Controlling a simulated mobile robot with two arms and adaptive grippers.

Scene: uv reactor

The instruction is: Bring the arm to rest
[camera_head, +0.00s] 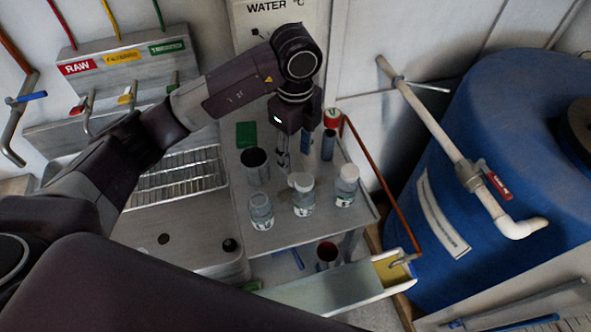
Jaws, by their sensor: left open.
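My left arm (230,92) comes in from the left and is raised across the middle of the view, above a metal shelf. Its wrist bends down, and my left gripper (294,148) points down over the back part of the shelf (270,238). The gripper is open, and I see nothing held in it. Its fingertips are small and partly lost against the things behind. My right gripper is not in view.
Several clear jars (303,195) stand on the shelf in front of the gripper, beside a dark open cup (255,166). A blue tank (480,150) with a white pipe (435,120) fills the right. A wire rack (180,175) and labelled taps (125,98) are at left.

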